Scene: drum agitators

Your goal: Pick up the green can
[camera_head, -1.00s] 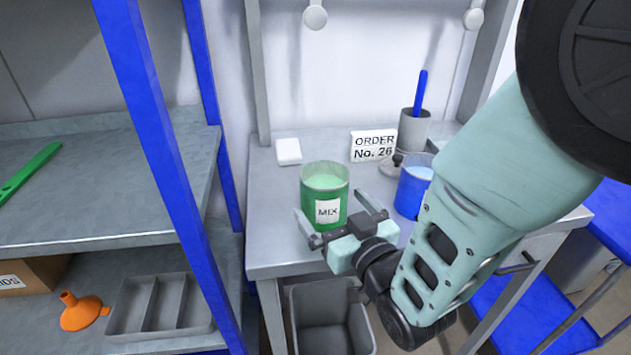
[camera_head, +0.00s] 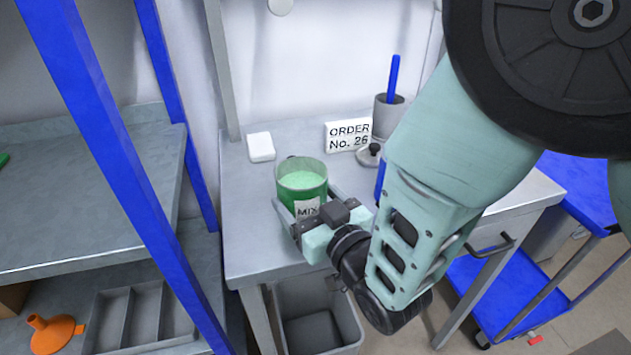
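The green can (camera_head: 290,196) stands upright on the grey table. It is open at the top, holds a light green content and bears a "MIX" label. My gripper (camera_head: 305,203) is at the can's near side, with its fingers spread apart. The left finger lies along the can's left side and the right finger along its right side. The frames do not show whether the fingers touch the can. The lower front of the can is partly hidden by my gripper.
A blue can (camera_head: 380,182) is mostly hidden behind my arm. An "ORDER No. 26" sign (camera_head: 348,134), a white block (camera_head: 261,147) and a grey holder (camera_head: 388,114) with a blue stick stand behind. A grey bin (camera_head: 312,310) sits below; a blue shelf post (camera_head: 125,170) rises at left.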

